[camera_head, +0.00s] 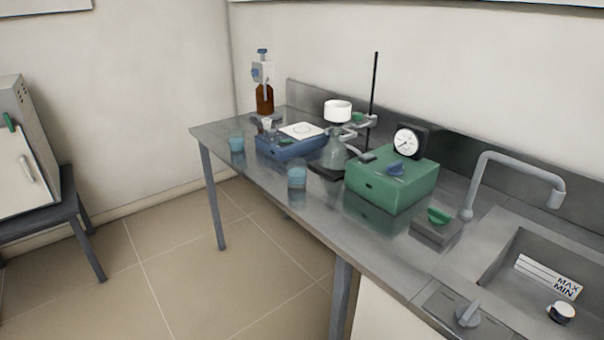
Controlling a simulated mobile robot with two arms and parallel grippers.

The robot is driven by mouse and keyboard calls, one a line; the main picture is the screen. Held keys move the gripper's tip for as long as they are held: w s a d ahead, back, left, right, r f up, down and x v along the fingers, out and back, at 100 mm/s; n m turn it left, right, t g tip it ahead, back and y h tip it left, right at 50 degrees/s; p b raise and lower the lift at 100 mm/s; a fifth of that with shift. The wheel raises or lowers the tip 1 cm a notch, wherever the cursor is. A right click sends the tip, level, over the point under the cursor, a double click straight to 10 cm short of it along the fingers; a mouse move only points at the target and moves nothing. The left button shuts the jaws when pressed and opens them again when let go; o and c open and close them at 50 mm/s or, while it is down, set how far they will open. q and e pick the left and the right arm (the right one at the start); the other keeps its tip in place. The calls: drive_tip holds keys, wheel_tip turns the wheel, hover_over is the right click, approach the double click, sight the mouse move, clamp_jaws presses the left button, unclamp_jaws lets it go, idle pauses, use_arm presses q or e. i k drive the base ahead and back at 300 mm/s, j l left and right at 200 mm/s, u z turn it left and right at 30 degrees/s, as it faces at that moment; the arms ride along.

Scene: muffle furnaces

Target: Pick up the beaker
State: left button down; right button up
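Two small beakers with bluish contents stand upright on the metal bench. The nearer beaker (297,176) is at the bench's front edge, left of the green box. The farther beaker (237,142) is near the front edge at the far left end, beside the blue device. I cannot tell which of the two the task means. Neither of my grippers is in view, and nothing touches either beaker.
The metal bench (262,165) carries a blue hotplate device (285,148), a brown bottle (264,98), a flask with white funnel (336,150) on a stand, a green box with gauge (390,187), and a sink with faucet (515,170). A furnace (25,160) stands left. The floor between is clear.

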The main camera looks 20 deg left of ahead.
sight(297, 173)
drive_tip(key=i+j, duration=0.25)
drive_tip(key=i+j+z, duration=0.15)
drive_tip(key=j, duration=0.3)
drive_tip(key=i+j, duration=0.35)
